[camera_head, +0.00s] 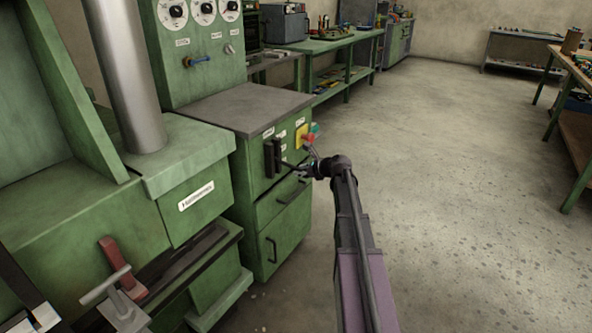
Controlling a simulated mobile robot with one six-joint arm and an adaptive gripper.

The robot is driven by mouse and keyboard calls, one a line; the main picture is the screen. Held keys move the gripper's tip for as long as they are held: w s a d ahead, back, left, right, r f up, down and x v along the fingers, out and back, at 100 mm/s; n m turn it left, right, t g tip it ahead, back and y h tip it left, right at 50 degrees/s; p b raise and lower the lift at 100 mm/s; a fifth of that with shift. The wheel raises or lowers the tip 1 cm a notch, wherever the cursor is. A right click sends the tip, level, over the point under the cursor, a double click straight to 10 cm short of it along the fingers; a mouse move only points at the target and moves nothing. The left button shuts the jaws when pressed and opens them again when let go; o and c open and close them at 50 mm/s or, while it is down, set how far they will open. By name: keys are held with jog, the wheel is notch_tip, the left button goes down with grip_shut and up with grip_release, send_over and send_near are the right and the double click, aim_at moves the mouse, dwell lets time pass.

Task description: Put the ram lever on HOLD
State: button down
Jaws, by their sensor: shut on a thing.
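The ram lever (287,164) is a thin dark bar at the dark upright slot plate (271,157) on the front of the green control cabinet (252,190). My gripper (302,169) is small in the picture and reaches the lever from the right. It is shut on the lever's outer end. Small white labels sit beside and above the slot; their words are too small to read, so I cannot tell which position the lever is at. The fingers are partly hidden by my wrist.
A yellow box (301,136) with red and green buttons sits close above my gripper. Drawers with dark handles (291,191) are below. The green press (190,160) with a steel column stands left. A bench (340,45) is behind. Floor to the right is clear.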

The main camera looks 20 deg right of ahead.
jog(key=shift+s+r+p, duration=0.25)
jog(key=shift+r+p, duration=0.05)
jog(key=shift+r, duration=0.1)
jog(key=shift+s+d, duration=0.1)
jog(key=shift+d, duration=0.25)
dwell(1.1)
jog(key=c, duration=0.5)
grip_release()
jog(key=shift+r, duration=0.1)
jog(key=shift+c, duration=0.2)
jog(key=shift+a, duration=0.1)
